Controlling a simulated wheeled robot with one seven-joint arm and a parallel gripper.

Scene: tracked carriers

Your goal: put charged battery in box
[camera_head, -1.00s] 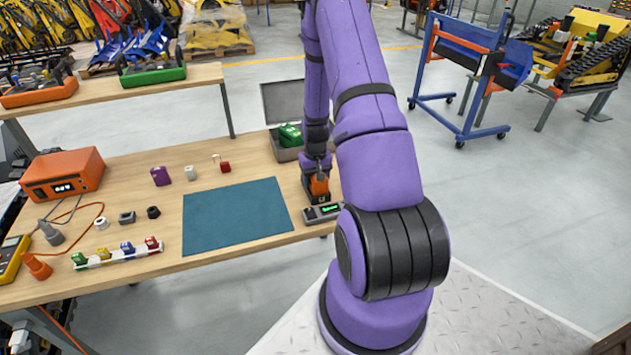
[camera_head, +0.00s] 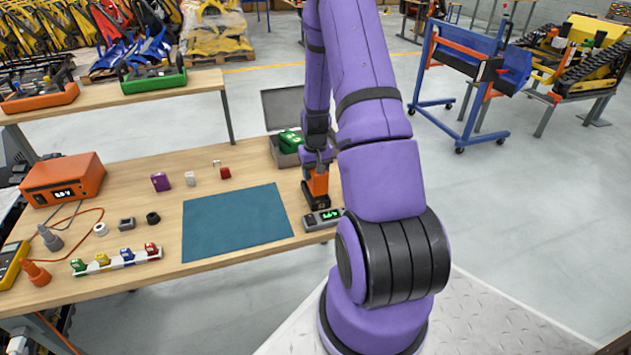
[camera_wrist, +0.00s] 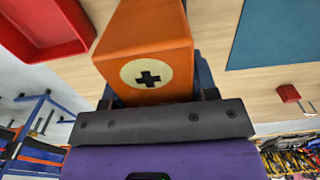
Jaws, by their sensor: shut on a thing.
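An orange battery (camera_head: 317,186) with a black lower end is in my gripper (camera_head: 318,172), upright at the table's right front part, close behind a small meter (camera_head: 312,222) with a lit green display. I cannot tell whether it touches the meter or the table. In the wrist view, the battery (camera_wrist: 148,50) shows a black plus on a cream disc, and my gripper (camera_wrist: 155,85) is shut on it. An open grey box (camera_head: 284,108) with a raised lid stands behind, with green batteries (camera_head: 290,141) inside. My arm hides part of that area.
A teal mat (camera_head: 236,225) covers the table's middle. Small blocks, a rack of coloured pieces (camera_head: 118,262) and an orange power unit (camera_head: 63,180) lie to its left. A red tray (camera_wrist: 45,28) shows in the wrist view, on the battery's left.

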